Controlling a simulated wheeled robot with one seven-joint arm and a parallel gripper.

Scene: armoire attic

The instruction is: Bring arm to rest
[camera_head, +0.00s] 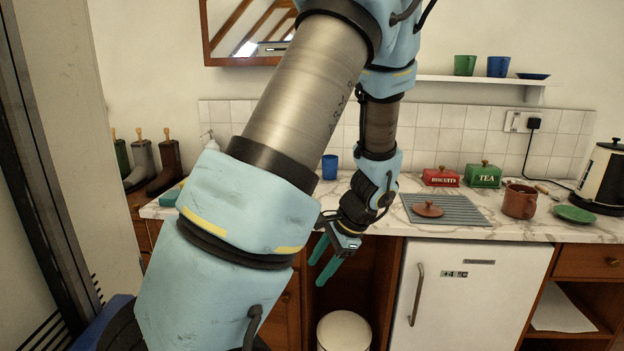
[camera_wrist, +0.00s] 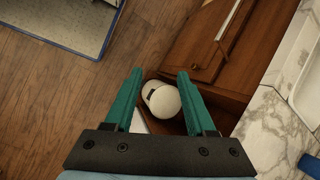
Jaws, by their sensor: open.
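My gripper (camera_head: 327,262) hangs at the end of my bent arm, in front of the counter's front edge, with its fingers pointing down. In the wrist view my gripper (camera_wrist: 161,98) shows two teal fingers spread apart with nothing between them. Below and beyond the fingers is a white round bin (camera_wrist: 163,100), clear of them. My arm crosses the middle of the head view and hides part of the counter and the cabinets.
The marble counter (camera_head: 473,232) holds a blue cup (camera_head: 329,167), a grey mat (camera_head: 456,212), a brown pot (camera_head: 519,201), red and green tins, a green plate (camera_head: 574,214) and a kettle (camera_head: 603,178). A white fridge (camera_head: 465,300) and the bin (camera_head: 343,333) stand below.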

